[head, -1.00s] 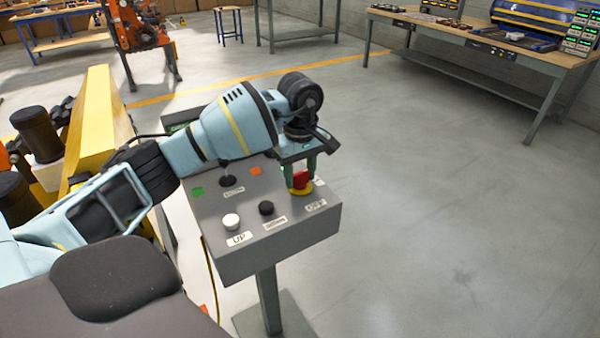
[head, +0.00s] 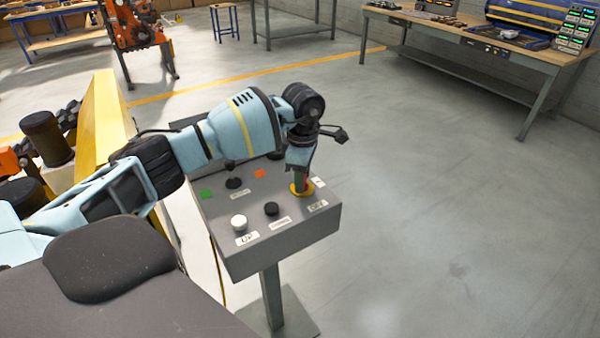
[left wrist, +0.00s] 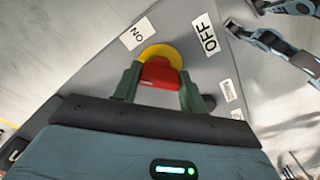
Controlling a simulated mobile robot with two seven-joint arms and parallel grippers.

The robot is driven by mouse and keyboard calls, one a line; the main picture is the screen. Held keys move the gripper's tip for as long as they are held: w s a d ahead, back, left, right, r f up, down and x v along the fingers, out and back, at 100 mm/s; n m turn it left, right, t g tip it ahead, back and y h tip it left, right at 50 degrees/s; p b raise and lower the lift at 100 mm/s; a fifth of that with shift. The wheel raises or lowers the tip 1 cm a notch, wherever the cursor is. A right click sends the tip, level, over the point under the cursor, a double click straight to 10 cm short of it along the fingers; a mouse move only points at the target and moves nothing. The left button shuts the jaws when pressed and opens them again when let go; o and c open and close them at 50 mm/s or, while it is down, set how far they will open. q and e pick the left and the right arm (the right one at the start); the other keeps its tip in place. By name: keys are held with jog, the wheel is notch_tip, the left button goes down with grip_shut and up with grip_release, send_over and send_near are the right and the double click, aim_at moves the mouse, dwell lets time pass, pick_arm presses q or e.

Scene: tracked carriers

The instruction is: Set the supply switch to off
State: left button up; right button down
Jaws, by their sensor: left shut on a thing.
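The supply switch has a red handle (left wrist: 158,73) on a round yellow base (left wrist: 162,51), set in a grey sloped control box (head: 290,240). In the left wrist view, an ON label (left wrist: 136,34) lies up and left of it and an OFF label (left wrist: 206,37) up and right. My left gripper (head: 302,183) reaches down over the switch and is shut on the red handle, with one green finger on either side. In the head view the gripper hides most of the handle; the yellow base (head: 296,190) shows below.
The box also carries a white button (head: 239,222), black buttons (head: 271,209) and green (head: 206,194) and orange patches. It stands on a post (head: 271,290). A yellow structure (head: 103,120) is at left. The floor to the right is clear up to a workbench (head: 480,40).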

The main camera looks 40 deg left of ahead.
pick_arm(q)
jog(key=shift+r+n+p, duration=0.2)
jog(key=shift+n+p, duration=0.15)
jog(key=shift+n, duration=0.55)
jog(key=n+p, duration=0.1)
jog(key=n, duration=0.3)
jog(key=shift+f+n+p, duration=0.1)
jog(key=shift+n+p, duration=0.5)
jog(key=shift+n, duration=1)
pick_arm(e)
jog(key=shift+t, duration=0.6)
jog(key=w+r, duration=0.2)
jog(key=r, duration=0.1)
jog(key=w+r, duration=0.1)
jog(key=shift+w+d+r, duration=0.2)
jog(key=shift+w+r, duration=0.1)
jog(key=shift+r, duration=0.05)
pick_arm(q)
jog(key=shift+f, duration=0.15)
jog(key=o, duration=1)
